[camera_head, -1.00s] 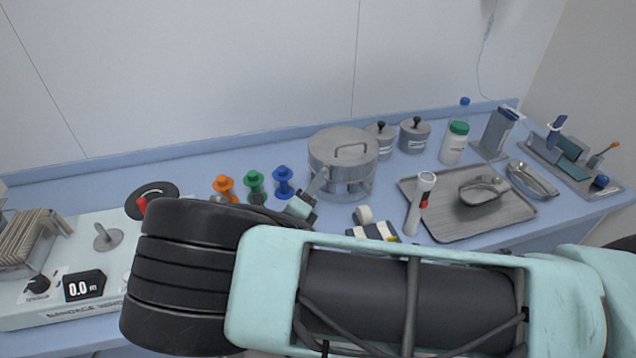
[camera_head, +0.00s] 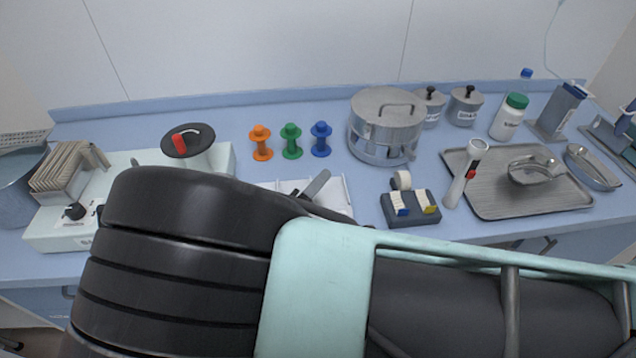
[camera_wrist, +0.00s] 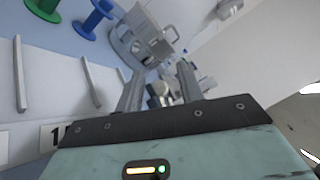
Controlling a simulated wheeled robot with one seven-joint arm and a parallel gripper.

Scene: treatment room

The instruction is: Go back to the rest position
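My gripper (camera_wrist: 160,92) shows in the wrist view with its two grey fingers apart and nothing between them. Behind the fingers lie the steel pot and other tabletop items, at a distance. In the head view my dark, ribbed arm and pale green link cross the foreground and hide most of the gripper.
The blue counter carries orange (camera_head: 261,143), green (camera_head: 291,141) and blue (camera_head: 321,139) spools, a steel pot (camera_head: 385,125), a tape dispenser (camera_head: 411,207), a white-and-red handheld device (camera_head: 465,174) and a metal tray (camera_head: 485,205). A partly hidden white divided tray (camera_head: 335,191) lies behind my arm.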

